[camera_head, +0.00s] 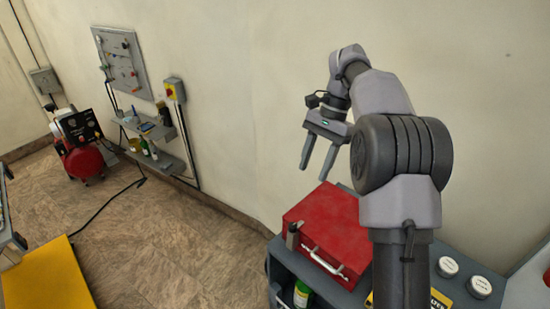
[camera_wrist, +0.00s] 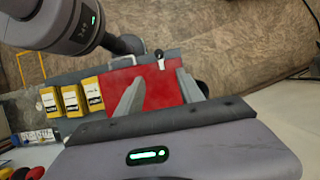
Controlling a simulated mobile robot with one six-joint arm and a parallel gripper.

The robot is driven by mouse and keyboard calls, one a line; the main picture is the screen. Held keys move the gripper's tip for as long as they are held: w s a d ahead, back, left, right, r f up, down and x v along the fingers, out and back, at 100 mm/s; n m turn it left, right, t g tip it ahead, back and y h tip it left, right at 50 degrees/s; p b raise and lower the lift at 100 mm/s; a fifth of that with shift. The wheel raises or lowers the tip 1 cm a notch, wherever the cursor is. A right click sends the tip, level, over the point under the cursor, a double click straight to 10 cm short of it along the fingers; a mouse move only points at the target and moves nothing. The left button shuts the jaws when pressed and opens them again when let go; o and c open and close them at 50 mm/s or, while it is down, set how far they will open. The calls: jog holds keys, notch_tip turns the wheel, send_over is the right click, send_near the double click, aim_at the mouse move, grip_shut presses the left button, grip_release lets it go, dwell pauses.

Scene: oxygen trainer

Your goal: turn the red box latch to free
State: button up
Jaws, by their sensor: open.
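The red box (camera_head: 325,226) sits closed on a grey bench or cart in the head view, with a pale handle (camera_head: 322,259) along its front. A small upright latch (camera_head: 293,235) with a dark body and light top stands at its front left corner. My gripper (camera_head: 316,167) is open and empty above and behind the box, its fingers pointing down. In the wrist view the red box (camera_wrist: 154,82) lies beyond my open fingers (camera_wrist: 157,93), apart from them as far as I can tell. The latch (camera_wrist: 159,56) shows at the box's far edge there.
Yellow boxes (camera_wrist: 69,100) stand beside the red box in the wrist view. White round lids (camera_head: 448,267) are right of my arm. A wall shelf (camera_head: 157,132) and a red compressor (camera_head: 84,161) are far left. Floor lies open left of the grey bench (camera_head: 283,272).

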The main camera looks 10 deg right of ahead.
jog(key=b, duration=0.3)
send_near(293, 225)
jog(key=b+x, duration=0.1)
jog(key=x, duration=0.7)
jog(key=shift+s, duration=0.1)
jog(key=shift+a+f, duration=0.1)
jog(key=shift+f, duration=0.2)
jog(key=shift+c, duration=0.2)
jog(key=shift+b, duration=0.3)
grip_shut()
